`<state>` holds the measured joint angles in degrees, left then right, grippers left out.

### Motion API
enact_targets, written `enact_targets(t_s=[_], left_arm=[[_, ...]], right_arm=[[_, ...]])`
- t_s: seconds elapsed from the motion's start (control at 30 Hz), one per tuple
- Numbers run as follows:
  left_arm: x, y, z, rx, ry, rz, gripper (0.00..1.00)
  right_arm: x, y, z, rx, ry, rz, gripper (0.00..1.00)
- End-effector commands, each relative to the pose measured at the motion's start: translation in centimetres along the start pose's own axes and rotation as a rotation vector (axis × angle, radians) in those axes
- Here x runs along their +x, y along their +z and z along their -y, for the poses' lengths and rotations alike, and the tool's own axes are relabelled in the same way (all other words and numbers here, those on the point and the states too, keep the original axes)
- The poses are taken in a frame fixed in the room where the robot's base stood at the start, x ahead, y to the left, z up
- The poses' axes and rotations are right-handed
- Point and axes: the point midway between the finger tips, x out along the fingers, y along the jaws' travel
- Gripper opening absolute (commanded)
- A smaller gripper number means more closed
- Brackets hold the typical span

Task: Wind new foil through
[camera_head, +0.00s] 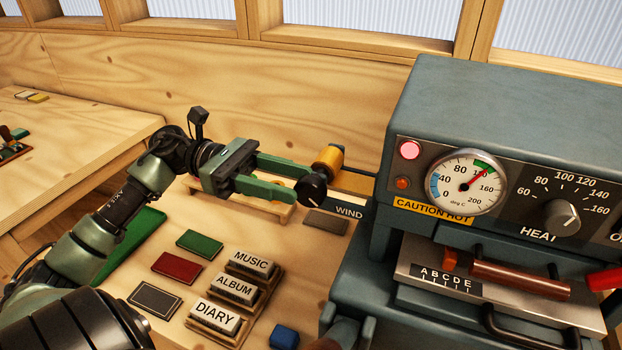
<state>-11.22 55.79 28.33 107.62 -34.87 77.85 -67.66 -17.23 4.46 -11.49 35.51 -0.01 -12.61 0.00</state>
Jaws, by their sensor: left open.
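My left gripper (305,184) reaches in from the left with its two green fingers apart. The black winding knob (313,190) sits at the fingertips, next to the WIND label (349,211); I cannot tell whether the fingers touch it. A gold foil roll (329,158) is just behind the knob, and a gold foil strip (354,181) runs from it toward the grey press (480,95). My fingers hide part of the roll's mount.
The press has a CAUTION HOT label (433,210), a dial (466,184), a HEAT knob (562,217) and a lit red lamp (409,150). MUSIC, ALBUM and DIARY blocks (234,288) stand on the bench. Green (200,243) and red (177,268) pieces lie left of them.

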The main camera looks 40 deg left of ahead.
Motion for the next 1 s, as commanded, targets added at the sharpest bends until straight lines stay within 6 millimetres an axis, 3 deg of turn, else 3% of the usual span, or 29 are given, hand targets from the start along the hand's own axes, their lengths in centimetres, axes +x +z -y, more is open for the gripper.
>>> enact_targets(t_s=[0.23, 0.57, 0.73, 1.0], left_arm=[[3.1, 0.2, 0.0, 0.002, -0.001, 0.002, 0.44], [3.7, 0.1, 0.0, 0.001, 0.001, 0.003, 0.44], [3.7, 0.1, 0.0, 0.001, 0.001, 0.003, 0.02], [3.7, 0.1, 0.0, 0.001, 0.001, -0.008, 0.0]], right_arm=[[-1.3, -0.2, 0.0, 0.0, 0.0, -0.001, 0.57], [-1.3, -0.2, -0.1, 0.0, 0.001, -0.001, 0.57], [-1.3, -0.2, -0.1, 0.0, 0.001, -0.001, 0.57], [-1.2, -0.2, -0.3, 0.0, 0.003, -0.001, 0.57]])
